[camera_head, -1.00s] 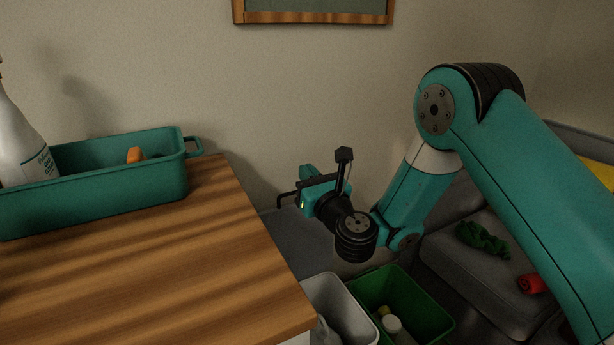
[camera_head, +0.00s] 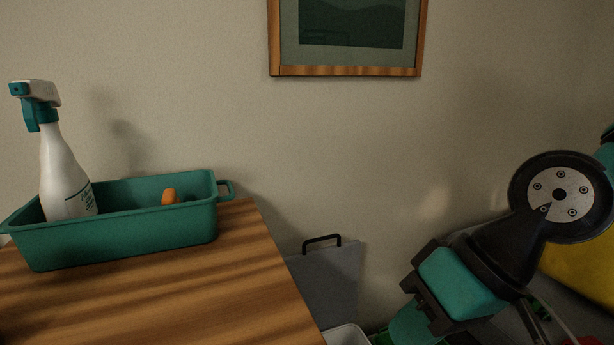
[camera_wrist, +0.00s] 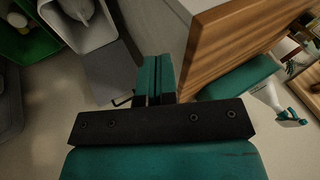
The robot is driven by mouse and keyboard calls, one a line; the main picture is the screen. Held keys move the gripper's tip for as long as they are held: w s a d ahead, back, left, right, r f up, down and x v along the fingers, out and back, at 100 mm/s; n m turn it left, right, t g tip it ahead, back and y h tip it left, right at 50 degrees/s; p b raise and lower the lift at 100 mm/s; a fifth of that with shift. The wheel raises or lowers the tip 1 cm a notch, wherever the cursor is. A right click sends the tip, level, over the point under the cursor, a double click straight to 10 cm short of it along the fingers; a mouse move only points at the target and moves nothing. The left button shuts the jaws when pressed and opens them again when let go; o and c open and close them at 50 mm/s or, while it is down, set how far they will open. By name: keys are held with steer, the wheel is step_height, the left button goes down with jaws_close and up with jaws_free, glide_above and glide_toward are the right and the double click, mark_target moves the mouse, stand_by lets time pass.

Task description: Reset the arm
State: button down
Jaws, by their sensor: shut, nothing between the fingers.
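My gripper (camera_wrist: 156,78) shows in the wrist view as two teal fingers pressed together with nothing between them. They point at open space beside the wooden desk's edge. In the head view my gripper (camera_head: 412,322) is at the lower right, pointing down and left, to the right of the desk (camera_head: 180,300) and clear of it. Its fingertips are partly cut off by the lower edge there. My arm reaches in from the right edge, with its dark wrist joint facing the camera.
A teal tray (camera_head: 120,240) on the desk holds a spray bottle (camera_head: 62,175) and an orange item (camera_head: 169,196). A grey panel with a black handle (camera_head: 330,282) stands beside the desk. A grey bin (camera_wrist: 97,36) and green bin (camera_wrist: 32,42) stand close by. A framed picture (camera_head: 345,72) hangs above.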

steer(key=s+d+n+h+p, duration=0.1)
steer(key=s+d+n+h, duration=0.1)
steer(key=s+d, duration=0.3)
step_height(320, 180, up, 22)
steer(key=p, duration=2.2)
steer(key=shift+w+a+r+g, duration=0.25)
steer(key=shift+w+a+g, duration=0.15)
